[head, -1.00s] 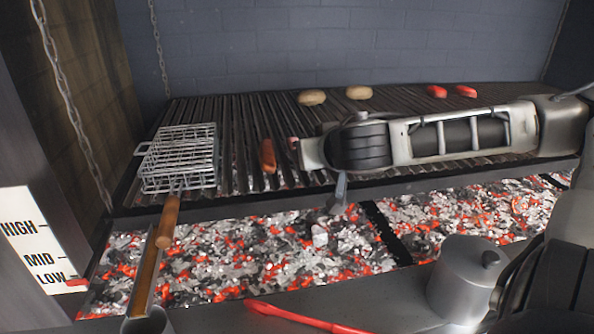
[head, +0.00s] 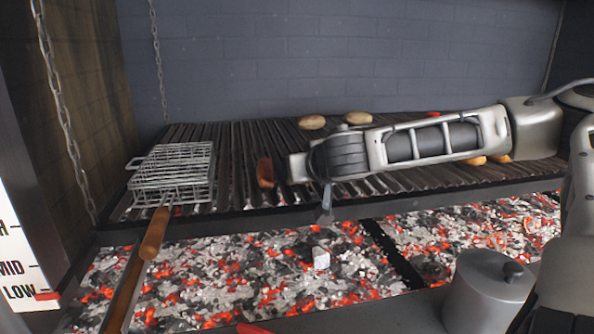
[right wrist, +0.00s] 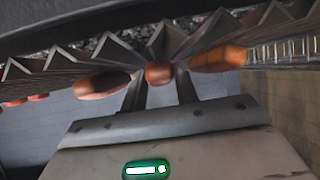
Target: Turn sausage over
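A reddish-brown sausage (head: 265,172) lies on the grill grate (head: 230,190), just left of my right gripper. My right gripper (head: 291,168) reaches in from the right, low over the grate. In the right wrist view its two fingers (right wrist: 160,78) stand apart, with a sausage (right wrist: 158,73) at their tips. Whether they press on it I cannot tell. One sausage (right wrist: 100,85) shows to the left of the fingers and another (right wrist: 218,60) to the right. Orange-brown pieces (head: 475,160) show under my right arm in the head view. My left gripper is not in view.
A wire basket (head: 172,172) with a wooden handle (head: 154,232) lies on the grate at left. Two buns (head: 311,122) (head: 358,117) sit at the back. Glowing coals (head: 230,285) lie below the front edge. A lidded metal pot (head: 485,290) stands at front right.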

